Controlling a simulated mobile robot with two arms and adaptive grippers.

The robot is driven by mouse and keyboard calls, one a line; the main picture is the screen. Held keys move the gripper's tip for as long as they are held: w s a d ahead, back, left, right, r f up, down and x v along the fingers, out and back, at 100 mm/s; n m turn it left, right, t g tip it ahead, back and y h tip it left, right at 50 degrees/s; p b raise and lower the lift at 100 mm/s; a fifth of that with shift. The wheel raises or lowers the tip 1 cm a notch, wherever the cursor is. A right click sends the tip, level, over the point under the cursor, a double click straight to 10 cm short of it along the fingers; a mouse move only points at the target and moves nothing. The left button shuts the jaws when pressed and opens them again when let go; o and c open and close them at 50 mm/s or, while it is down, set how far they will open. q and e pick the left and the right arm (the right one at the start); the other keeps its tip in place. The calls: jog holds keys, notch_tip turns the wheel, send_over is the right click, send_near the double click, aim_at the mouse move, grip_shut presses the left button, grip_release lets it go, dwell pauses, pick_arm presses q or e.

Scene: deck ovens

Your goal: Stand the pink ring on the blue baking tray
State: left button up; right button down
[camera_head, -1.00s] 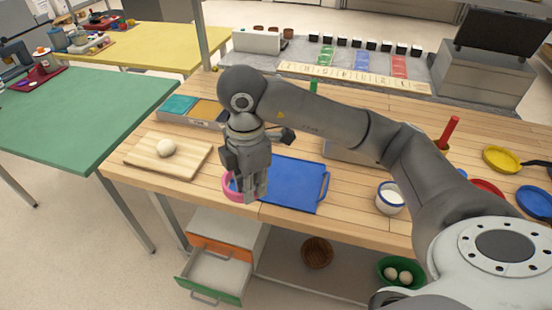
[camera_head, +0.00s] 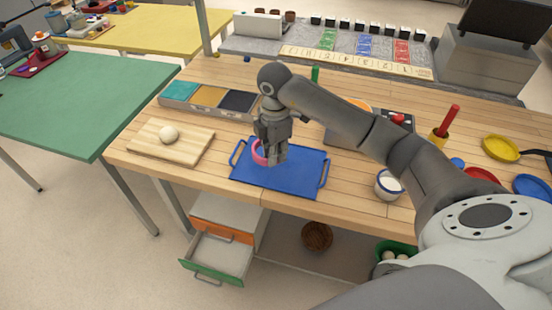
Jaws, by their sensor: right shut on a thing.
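The blue baking tray (camera_head: 300,183) lies flat on the wooden worktop, with a handle at each end. The pink ring (camera_head: 258,153) shows at the left side of my right gripper (camera_head: 275,161), over the left part of the tray. My right gripper points down and is shut on the ring, and it hides much of the ring. I cannot tell whether the ring touches the tray. My left gripper is not in view.
A wooden board (camera_head: 188,147) with a dough ball (camera_head: 169,134) lies left of the tray. A three-part bin (camera_head: 208,98) stands behind. A white cup (camera_head: 388,186) stands right of the tray. An open drawer (camera_head: 217,257) juts out below the worktop.

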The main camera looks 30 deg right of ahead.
jog(key=f, duration=0.1)
jog(key=f+p, duration=0.1)
jog(key=f, duration=0.1)
jog(key=shift+w+d+f+p, duration=0.1)
jog(key=shift+w+d+p, duration=0.1)
jog(key=shift+d+p, duration=0.15)
jog(key=shift+f, duration=0.4)
jog(key=shift+f, duration=0.1)
jog(key=c, duration=1.4)
grip_release()
jog(key=shift+c, duration=0.2)
